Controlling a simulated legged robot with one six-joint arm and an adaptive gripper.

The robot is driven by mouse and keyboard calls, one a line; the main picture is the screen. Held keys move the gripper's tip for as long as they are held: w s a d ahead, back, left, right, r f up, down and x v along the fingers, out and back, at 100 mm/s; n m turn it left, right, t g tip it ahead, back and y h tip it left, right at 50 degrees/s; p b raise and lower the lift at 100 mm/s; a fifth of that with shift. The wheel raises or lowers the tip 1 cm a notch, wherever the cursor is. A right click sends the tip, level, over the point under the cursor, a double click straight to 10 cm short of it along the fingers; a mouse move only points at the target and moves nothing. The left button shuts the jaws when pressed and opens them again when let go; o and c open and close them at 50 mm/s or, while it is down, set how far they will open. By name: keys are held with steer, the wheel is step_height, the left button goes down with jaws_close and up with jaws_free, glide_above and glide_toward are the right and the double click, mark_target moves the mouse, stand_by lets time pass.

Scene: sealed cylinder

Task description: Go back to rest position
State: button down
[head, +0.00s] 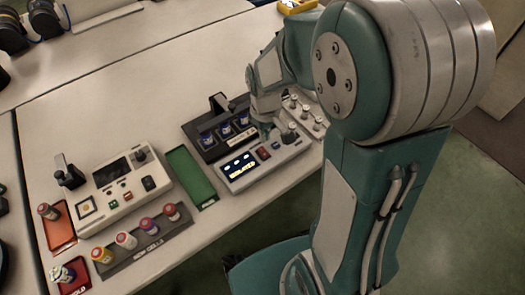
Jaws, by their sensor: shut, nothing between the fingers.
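My arm comes in from the right of the head view and reaches over the table (100,55). My gripper (266,126) is at the back of a white device with a lit screen (240,166), beside a black rack of dark vials (212,143). It is small and partly hidden by my own arm, and it looks shut and empty. I cannot tell whether it touches the device or the rack.
A green tray (189,174) lies left of the lit device. Another white device (122,187) stands further left, with a grey rack of several capped vials (140,248) in front. Red trays (59,232) sit at the left. Small white knobbed pieces (303,108) stand right of my gripper.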

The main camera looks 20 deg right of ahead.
stand_by(0.4)
steer(key=s+r+m+t, duration=0.3)
steer(key=s+r+t, duration=0.2)
steer(key=s+r, duration=0.9)
step_height(320, 180, up, 3)
steer(key=shift+r+m+t, duration=0.15)
steer(key=shift+m+t, duration=0.15)
steer(key=shift+s, duration=0.1)
